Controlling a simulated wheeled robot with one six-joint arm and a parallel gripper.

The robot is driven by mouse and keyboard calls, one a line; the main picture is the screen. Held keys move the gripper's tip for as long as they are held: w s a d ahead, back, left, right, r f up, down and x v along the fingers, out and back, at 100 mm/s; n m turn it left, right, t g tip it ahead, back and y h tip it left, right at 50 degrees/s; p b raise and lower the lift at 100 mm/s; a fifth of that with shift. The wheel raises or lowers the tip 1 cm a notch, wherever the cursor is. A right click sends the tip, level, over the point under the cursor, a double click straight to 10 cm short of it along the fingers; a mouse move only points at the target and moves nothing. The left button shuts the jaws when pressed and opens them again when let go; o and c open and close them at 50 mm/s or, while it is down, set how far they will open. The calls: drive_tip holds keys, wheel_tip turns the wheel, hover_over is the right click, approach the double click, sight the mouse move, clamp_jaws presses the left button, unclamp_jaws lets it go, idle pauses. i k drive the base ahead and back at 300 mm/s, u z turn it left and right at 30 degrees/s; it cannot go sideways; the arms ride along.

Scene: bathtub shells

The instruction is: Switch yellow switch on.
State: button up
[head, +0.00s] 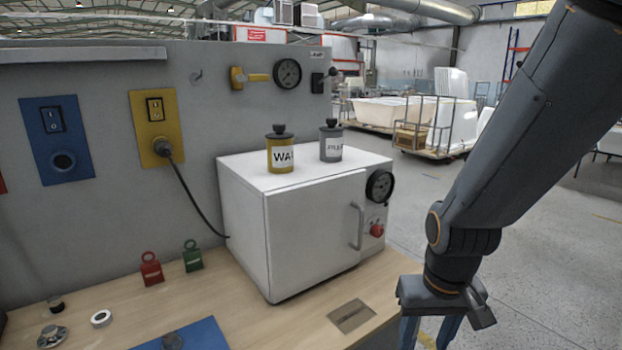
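The yellow switch plate (141,127) is fixed to the grey wall panel at the left. It carries a black rocker switch (155,109) with white marks. I cannot tell which side of the rocker is pressed. A black plug (164,148) sits in the socket below the rocker, and its cable hangs down behind the white oven. My gripper (429,332) is at the lower right, well away from the switch and to the right of the oven.
A blue switch plate (71,170) is left of the yellow one. The white oven (303,233) stands on the wooden bench (222,286), with a yellow can (281,153) and a grey can (331,142) on top. Red (151,269) and green (193,257) tags stand below the switches.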

sight(154, 106)
drive_tip(key=k, duration=0.45)
drive_tip(key=u, duration=0.6)
drive_tip(key=i, duration=0.15)
drive_tip(key=u, duration=0.6)
